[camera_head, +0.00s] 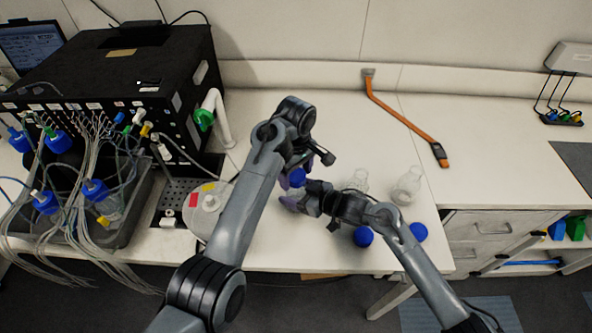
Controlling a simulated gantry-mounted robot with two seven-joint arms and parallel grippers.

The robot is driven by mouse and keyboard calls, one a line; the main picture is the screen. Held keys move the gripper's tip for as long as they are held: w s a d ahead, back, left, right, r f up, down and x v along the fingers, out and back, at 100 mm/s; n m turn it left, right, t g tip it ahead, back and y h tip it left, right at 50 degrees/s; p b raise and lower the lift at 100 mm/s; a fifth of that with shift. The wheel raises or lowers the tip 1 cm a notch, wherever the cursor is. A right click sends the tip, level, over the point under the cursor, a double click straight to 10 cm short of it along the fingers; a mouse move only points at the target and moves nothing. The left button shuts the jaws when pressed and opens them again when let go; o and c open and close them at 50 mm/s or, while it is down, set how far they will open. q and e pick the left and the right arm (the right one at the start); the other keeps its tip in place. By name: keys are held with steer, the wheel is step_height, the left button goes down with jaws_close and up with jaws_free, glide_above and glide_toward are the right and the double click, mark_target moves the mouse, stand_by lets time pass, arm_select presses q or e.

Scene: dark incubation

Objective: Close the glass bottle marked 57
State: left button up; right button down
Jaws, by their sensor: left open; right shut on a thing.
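A blue cap (298,177) shows between my two grippers, near the middle of the white bench. My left gripper (297,168) is open, with its purple fingers around or beside this cap. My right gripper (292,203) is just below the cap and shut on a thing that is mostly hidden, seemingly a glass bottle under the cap. Whether the cap is seated cannot be seen. Two clear bottles without caps, one (359,181) partly behind my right arm and one (408,186) farther right, stand on the bench. No number 57 is readable.
Two loose blue caps (363,236) (418,232) lie near the bench's front edge. A round device (207,205) stands left of my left arm, by a black box (118,75) with many tubes.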

arm_select(q)
steer(key=shift+c, duration=0.2)
steer(key=c, duration=1)
steer(key=m, duration=0.6)
steer(key=o, duration=1.1)
steer(key=shift+o, duration=0.2)
steer(key=shift+r, duration=0.1)
steer(key=shift+r, duration=2.15)
steer(key=shift+c, duration=0.5)
